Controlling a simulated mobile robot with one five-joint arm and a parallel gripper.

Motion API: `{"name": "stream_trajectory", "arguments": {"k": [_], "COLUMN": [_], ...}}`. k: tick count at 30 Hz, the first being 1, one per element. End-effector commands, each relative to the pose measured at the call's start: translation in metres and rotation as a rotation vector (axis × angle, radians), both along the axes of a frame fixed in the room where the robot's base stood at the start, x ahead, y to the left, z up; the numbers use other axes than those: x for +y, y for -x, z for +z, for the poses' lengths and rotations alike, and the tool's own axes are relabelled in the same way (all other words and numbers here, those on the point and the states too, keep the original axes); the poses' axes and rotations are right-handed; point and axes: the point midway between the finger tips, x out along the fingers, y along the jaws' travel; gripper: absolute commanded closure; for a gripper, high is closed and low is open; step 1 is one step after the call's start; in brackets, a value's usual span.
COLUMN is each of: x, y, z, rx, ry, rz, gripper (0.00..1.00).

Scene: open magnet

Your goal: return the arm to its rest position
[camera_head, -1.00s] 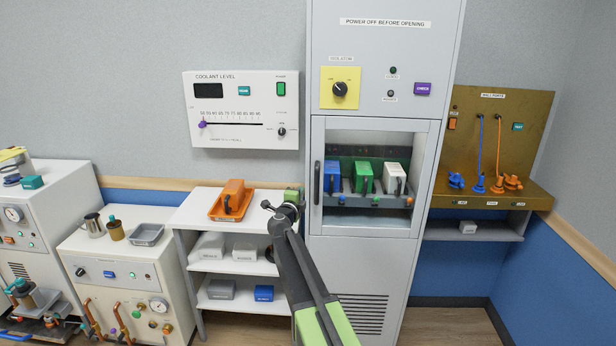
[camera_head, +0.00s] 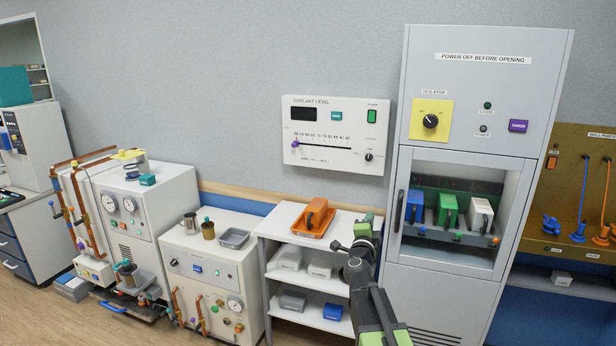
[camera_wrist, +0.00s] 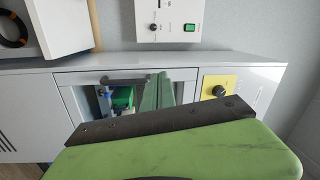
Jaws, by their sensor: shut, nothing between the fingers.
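My gripper (camera_head: 367,222) is at the end of my raised black and green arm, in front of the gap between the white shelf unit and the grey cabinet. Its fingers are together and empty. In the wrist view the dark green fingers (camera_wrist: 158,92) point away over the green gripper body, with the cabinet behind them seen sideways. The fingers appear apart from the shelf and the cabinet, though the exact distance is unclear.
The shelf unit (camera_head: 273,219) carries an orange tray (camera_head: 301,228) with an orange block. The grey cabinet (camera_head: 440,295) holds blue, green and white modules behind its door frame. A coolant panel (camera_head: 335,166) hangs on the wall. White machines with pipes stand left; floor shows lower left.

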Motion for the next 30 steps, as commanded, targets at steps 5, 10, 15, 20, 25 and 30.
{"name": "stream_trajectory", "arguments": {"k": [5, 10, 15, 20, 25, 30], "x": [0.097, 0.147, 0.118, 0.082, 0.073, 0.074], "y": [0.02, 0.093, 0.2, 0.277, 0.306, 0.307], "z": [-0.039, -0.148, -0.235, -0.26, -0.262, -0.262], "rx": [0.213, 0.638, 1.142, 1.499, 1.621, 1.622], "ry": [0.377, 0.721, 0.899, 0.913, 0.875, 0.874], "rz": [0.417, 0.809, 1.06, 1.176, 1.239, 1.243], "gripper": [1.0, 1.0, 1.0, 1.0, 1.0, 1.0]}}
